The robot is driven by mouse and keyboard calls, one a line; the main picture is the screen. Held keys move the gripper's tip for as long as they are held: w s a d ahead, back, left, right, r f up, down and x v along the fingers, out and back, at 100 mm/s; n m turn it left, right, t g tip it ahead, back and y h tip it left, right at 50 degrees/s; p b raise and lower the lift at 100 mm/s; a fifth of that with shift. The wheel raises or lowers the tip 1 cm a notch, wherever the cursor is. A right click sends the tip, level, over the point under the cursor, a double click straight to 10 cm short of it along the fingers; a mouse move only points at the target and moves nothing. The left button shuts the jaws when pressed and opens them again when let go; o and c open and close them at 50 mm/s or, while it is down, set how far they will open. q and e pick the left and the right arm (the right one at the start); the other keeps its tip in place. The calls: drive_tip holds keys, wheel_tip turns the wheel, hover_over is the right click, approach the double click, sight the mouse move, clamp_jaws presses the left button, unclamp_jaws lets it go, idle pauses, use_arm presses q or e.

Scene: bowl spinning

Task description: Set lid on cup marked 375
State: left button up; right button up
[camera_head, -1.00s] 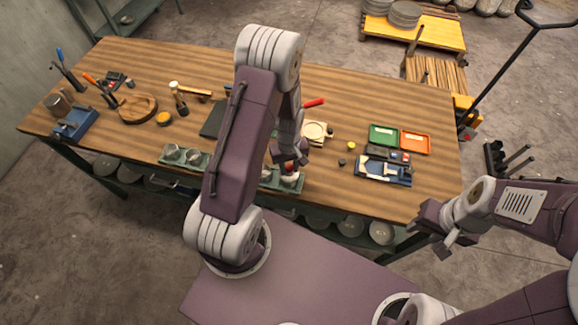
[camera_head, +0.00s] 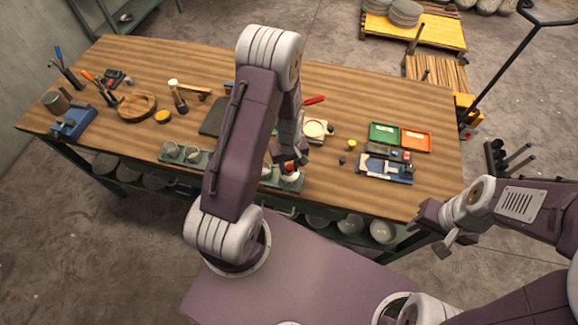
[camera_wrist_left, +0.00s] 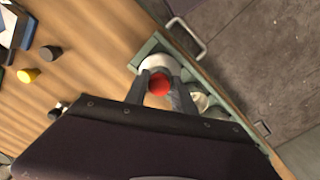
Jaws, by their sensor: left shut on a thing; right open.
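My left gripper (camera_head: 289,163) is over the right end of the green cup tray (camera_head: 262,184). In the left wrist view, my left gripper (camera_wrist_left: 160,88) is shut on the red knob of a white lid (camera_wrist_left: 161,63). The lid is at or just above the end place of the tray; I cannot tell whether it touches a cup. Small cups stand along the tray, two at its left (camera_head: 171,150) and one beside the lid in the wrist view (camera_wrist_left: 199,101). No number is readable. My right gripper (camera_head: 440,229) is open and empty off the table's front edge.
Small yellow (camera_head: 351,145) and dark knobs lie right of the left gripper.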

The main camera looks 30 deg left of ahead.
idle(0.4)
use_arm(q)
drive_tip(key=shift+f, duration=0.3)
drive_tip(key=o, duration=1.3)
drive_tip(key=shift+r, duration=0.15)
wheel_tip(320, 180, up, 8)
drive_tip(key=p, duration=0.6)
idle(0.4)
